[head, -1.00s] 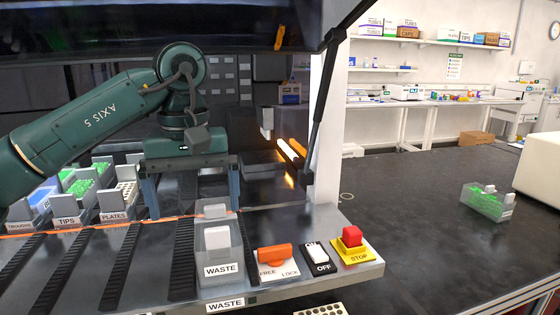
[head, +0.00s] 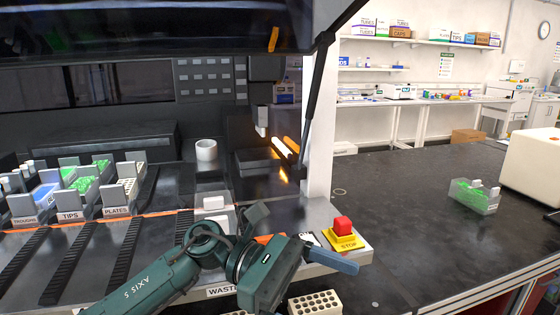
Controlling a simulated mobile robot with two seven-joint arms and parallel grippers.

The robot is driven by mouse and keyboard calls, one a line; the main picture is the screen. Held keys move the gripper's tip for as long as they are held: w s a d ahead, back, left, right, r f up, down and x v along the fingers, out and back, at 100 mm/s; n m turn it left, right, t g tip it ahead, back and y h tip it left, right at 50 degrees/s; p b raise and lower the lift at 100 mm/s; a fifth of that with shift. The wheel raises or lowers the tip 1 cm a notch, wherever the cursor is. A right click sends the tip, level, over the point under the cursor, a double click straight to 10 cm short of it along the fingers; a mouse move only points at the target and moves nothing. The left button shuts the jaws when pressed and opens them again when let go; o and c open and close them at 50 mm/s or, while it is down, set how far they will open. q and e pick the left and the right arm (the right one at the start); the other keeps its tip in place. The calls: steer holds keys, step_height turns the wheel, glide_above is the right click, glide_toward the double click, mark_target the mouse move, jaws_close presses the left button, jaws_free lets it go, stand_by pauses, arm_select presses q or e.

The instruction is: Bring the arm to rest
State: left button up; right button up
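My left arm comes in from the lower left, low in front of the deck. Its gripper (head: 330,290) reaches right past the deck's front edge. One blue finger shows, set out at the upper end of the gripper body, and nothing shows held against it. The other finger is hidden or below the picture. The arm covers the lower waste bin and most of the orange lock switch (head: 268,238). A white cylinder (head: 206,150) stands upright on the deck behind, well apart from the gripper. My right gripper is not in view.
The red stop button (head: 343,225) is close behind the finger. A white rack with holes (head: 315,303) lies below the deck edge. Several labelled trays, such as the plates tray (head: 118,203), stand left. A clear box (head: 473,196) sits on the bench right, with free bench between.

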arm_select(q)
steer(key=w+a+f+m+t, duration=0.3)
steer(key=a+f+m+t, duration=0.15)
steer(key=m+t, duration=0.95)
steer(key=w+a+f+m+t, duration=0.35)
steer(key=f+m+t, duration=0.45)
steer(key=m, duration=1.1)
steer(key=s+a+f+n+g+y, duration=0.2)
steer(key=s+a+f+n+y, duration=0.4)
steer(key=f+n, duration=0.3)
steer(key=s+a+f+n+g+y, duration=0.2)
steer(key=s+a+f+n+y, duration=0.3)
steer(key=s+f+n, duration=0.4)
step_height(320, 180, down, 3)
steer(key=shift+a+f+y+p, duration=0.2)
steer(key=shift+a+y+p, duration=0.2)
steer(key=shift+a, duration=0.3)
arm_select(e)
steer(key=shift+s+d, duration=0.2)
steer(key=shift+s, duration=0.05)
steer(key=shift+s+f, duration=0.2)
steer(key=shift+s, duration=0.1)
